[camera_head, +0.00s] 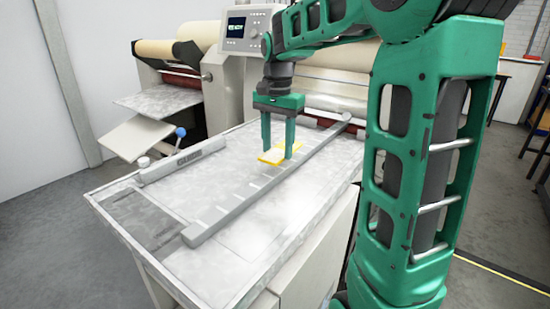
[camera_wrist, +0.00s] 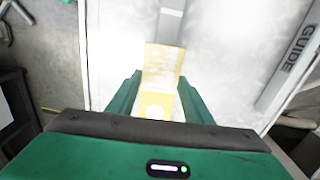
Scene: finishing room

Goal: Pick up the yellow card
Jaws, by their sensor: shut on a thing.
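In the wrist view the card (camera_wrist: 161,68) lies between the two fingers of my gripper (camera_wrist: 160,88), with pale markings and a pale round spot. The gripper is shut on the card. I cannot tell whether the card is clear of the table surface.
The metal table (camera_head: 250,245) carries a long notched grey bar (camera_head: 225,220) and a grey block marked GUIDE (camera_head: 185,162). A blue-knobbed lever (camera_head: 181,133) stands at the table's back left. A roller machine (camera_head: 238,45) stands behind.

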